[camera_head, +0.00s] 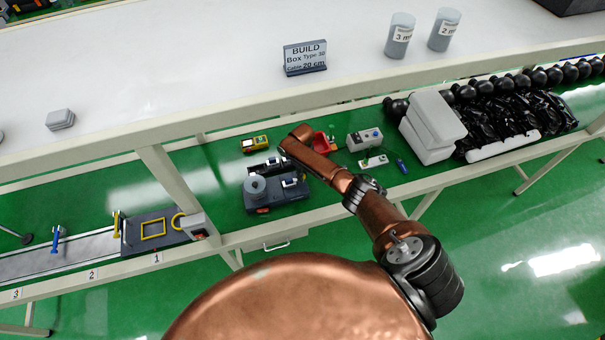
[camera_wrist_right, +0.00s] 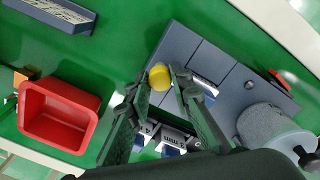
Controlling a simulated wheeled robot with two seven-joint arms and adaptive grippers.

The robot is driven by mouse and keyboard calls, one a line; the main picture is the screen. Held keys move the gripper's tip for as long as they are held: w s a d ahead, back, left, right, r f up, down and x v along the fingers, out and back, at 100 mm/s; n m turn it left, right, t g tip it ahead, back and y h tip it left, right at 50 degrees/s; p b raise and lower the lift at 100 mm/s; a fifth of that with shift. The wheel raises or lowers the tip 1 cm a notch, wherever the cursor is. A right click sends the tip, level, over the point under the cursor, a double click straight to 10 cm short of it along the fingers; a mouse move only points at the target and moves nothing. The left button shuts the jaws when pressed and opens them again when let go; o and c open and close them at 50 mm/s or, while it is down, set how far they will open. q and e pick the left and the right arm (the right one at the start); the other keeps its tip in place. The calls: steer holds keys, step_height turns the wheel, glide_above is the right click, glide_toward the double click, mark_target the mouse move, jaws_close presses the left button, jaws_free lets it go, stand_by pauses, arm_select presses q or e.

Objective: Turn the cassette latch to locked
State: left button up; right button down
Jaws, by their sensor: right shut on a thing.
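A grey fixture block (camera_head: 285,196) with a grey cylinder (camera_head: 255,186) on top stands on the green lower shelf; it also shows in the wrist view (camera_wrist_right: 215,65). A round yellow knob (camera_wrist_right: 160,77), apparently the latch's handle, shows at the block's edge in the wrist view. My right gripper (camera_wrist_right: 160,88) has its two dark fingers on either side of this knob and is shut on it. In the head view my right gripper (camera_head: 268,166) is small and dark beside the block. The latch's exact angle cannot be told. My left gripper is out of view.
A red bin (camera_wrist_right: 60,125) lies close to my right gripper. A yellow device (camera_head: 254,143) and a grey box with knobs (camera_head: 364,139) stand nearby. White foam blocks (camera_head: 433,120) and black bags are at the right. A raised white bench (camera_head: 230,60) edges the shelf.

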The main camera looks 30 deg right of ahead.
stand_by(0.3)
steer(key=c, duration=1.7)
jaws_free()
steer(key=shift+c, duration=0.2)
step_height(320, 180, up, 12)
